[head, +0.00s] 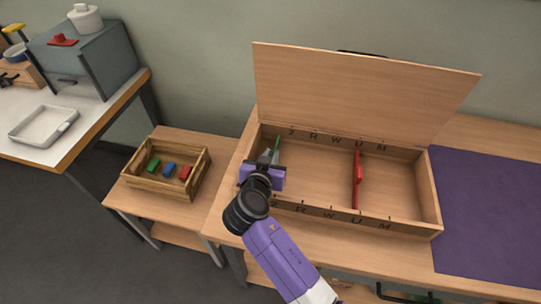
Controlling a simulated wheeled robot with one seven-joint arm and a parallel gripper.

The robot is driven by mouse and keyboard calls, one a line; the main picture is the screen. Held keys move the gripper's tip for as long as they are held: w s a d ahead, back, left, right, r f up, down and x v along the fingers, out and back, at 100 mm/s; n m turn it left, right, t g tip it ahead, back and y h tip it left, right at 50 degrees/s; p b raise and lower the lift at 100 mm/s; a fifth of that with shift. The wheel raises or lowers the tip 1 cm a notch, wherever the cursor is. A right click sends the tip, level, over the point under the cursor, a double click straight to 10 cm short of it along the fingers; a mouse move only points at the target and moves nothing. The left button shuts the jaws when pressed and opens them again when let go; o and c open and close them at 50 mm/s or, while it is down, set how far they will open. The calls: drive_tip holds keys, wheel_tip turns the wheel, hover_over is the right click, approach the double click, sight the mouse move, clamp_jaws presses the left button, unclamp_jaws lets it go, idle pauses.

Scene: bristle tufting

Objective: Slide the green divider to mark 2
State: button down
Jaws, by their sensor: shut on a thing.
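The green divider (276,149) stands upright across the left part of the open wooden box (435,195). Only its far end shows; my gripper hides the rest. My gripper (267,163) is at the divider, shut on it. Letter-like marks run along the far and front rims of the box. Mark 2 (292,132) is the leftmost on the far rim, and the divider's visible end lies a little left of it. The matching front mark is partly covered by my arm.
A red divider (357,180) stands across the box near mark U. The raised lid (360,95) is behind. A small crate (135,188) with green, blue and red blocks stands left. A purple mat (490,215) lies right.

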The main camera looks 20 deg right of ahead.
drive_tip(key=s+d, duration=0.2)
drive_tip(key=d, duration=0.1)
drive_tip(key=shift+s, duration=0.2)
drive_tip(key=c, duration=1.4)
unclamp_jaws()
drive_tip(key=shift+c, duration=0.2)
drive_tip(key=v, duration=0.7)
drive_tip(key=shift+s+a+b, duration=0.2)
drive_tip(key=shift+s+b, duration=0.1)
